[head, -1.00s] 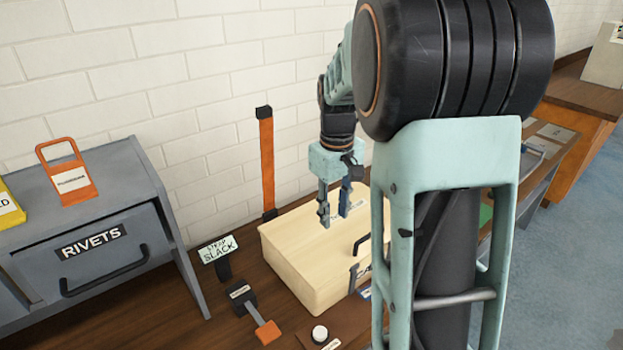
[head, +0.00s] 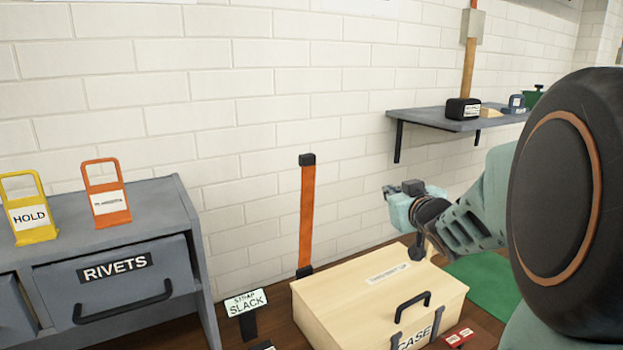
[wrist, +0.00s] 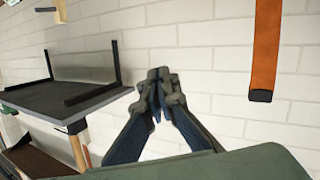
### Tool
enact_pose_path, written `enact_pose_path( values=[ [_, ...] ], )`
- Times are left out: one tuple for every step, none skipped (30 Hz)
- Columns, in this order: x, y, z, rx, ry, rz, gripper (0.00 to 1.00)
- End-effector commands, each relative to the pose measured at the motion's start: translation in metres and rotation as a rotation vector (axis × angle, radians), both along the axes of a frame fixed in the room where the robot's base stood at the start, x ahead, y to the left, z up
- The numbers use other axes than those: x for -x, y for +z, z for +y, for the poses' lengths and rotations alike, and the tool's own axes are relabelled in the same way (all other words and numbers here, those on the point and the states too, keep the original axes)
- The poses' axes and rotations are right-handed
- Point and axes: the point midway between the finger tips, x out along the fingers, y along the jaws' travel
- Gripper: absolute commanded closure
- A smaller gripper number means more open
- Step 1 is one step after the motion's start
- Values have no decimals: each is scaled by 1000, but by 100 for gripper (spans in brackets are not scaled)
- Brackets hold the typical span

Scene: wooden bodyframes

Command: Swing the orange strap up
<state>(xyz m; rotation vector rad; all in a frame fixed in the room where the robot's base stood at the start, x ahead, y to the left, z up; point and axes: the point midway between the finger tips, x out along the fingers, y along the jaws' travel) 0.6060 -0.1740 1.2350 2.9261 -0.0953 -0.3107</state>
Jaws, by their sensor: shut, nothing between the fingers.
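The orange strap (head: 307,220) stands upright against the white brick wall behind the wooden case (head: 340,290). It has a black cap on top and a black mount at its foot. The case lid is closed, with a black handle on its front. My gripper (head: 418,250) is to the right of the strap, apart from it, and its fingers are partly hidden in the head view. In the wrist view my gripper (wrist: 160,82) has its fingers together and empty. The strap (wrist: 266,45) shows there at the upper right, its black-capped end clear of the fingers.
A "STRAP SLACK" sign (head: 247,303) stands left of the case. A grey drawer cabinet (head: 110,230) marked RIVETS carries yellow and orange tags. A grey wall shelf (head: 440,121) with small items is at the upper right. A green mat (head: 490,280) lies right of the case.

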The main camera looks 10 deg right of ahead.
Motion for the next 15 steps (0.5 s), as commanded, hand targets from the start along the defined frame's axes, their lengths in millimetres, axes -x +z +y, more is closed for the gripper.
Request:
enact_pose_path(
  values=[
    [5, 1, 11, -23, 43, -47, 100],
    [8, 5, 20, -39, 74, -75, 100],
    [12, 9, 31, -65, 117, -110, 100],
    [16, 12, 40, -83, 149, -134, 100],
    [20, 15, 49, -102, 180, -156, 100],
    [26, 19, 60, -125, 221, -182, 100],
    [31, 21, 68, -142, 251, -197, 100],
    [35, 22, 75, -161, 279, -211, 100],
    [41, 25, 84, -181, 313, -227, 100],
    [45, 27, 90, -194, 335, -237, 100],
    [48, 28, 96, -207, 355, -244, 100],
    [52, 30, 101, -221, 377, -253, 100],
    [55, 30, 105, -230, 390, -256, 100],
    [56, 31, 107, -236, 401, -260, 100],
    [58, 32, 110, -241, 411, -263, 100]
  ],
)
